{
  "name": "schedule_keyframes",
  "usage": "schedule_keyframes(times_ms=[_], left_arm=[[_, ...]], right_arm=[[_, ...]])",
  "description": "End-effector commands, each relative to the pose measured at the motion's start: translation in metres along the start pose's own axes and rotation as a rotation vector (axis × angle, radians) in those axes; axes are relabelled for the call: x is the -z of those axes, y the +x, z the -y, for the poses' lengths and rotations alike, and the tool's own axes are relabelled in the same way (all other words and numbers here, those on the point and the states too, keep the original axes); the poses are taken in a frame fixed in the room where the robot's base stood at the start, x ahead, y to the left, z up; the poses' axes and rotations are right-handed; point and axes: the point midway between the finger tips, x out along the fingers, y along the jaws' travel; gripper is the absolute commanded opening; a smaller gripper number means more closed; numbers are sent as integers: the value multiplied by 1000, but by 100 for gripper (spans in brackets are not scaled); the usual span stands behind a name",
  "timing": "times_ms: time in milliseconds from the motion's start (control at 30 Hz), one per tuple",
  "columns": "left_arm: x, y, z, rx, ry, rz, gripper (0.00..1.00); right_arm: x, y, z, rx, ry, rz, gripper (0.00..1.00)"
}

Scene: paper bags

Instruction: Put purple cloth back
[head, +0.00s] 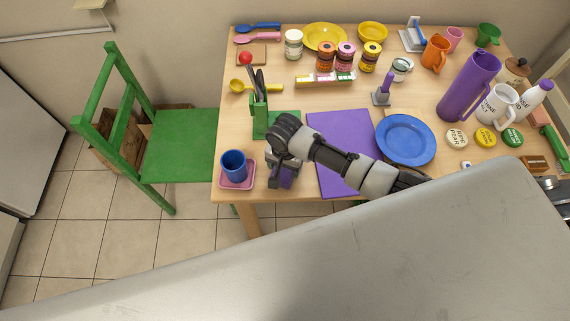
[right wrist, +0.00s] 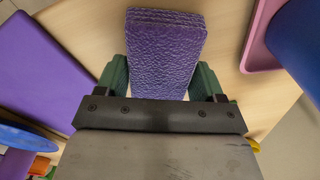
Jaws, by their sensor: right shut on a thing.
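My right gripper (head: 284,174) is low over the table's front left part. It is shut on the purple cloth (right wrist: 166,45), a thick folded block with a wrinkled surface. In the right wrist view the cloth sits between the two green fingers and sticks out beyond them. In the head view only a small purple part of it shows below the gripper, and I cannot tell whether it touches the table.
A blue cup (head: 234,163) on a pink saucer (head: 238,185) stands just left of the gripper. A green holder (head: 260,117) with utensils is behind. A purple mat (head: 335,130) and blue plate (head: 406,139) lie right. A green chair (head: 181,145) stands at the table's left edge.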

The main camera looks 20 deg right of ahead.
Motion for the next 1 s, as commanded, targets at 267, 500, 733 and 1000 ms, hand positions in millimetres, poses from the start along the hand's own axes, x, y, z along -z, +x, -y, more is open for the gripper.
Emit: schedule_keyframes(times_ms=[267,500,733,1000], left_arm=[[8,0,0,1,1,-12,21],[8,0,0,-1,1,-13,21],[8,0,-1,-2,1,-13,21],[7,-1,-2,-2,1,-12,21]], right_arm=[[0,3,0,1,0,0,50],[0,6,0,1,0,0,84],[0,6,0,1,0,0,94],[0,-10,1,4,-1,-1,94]])
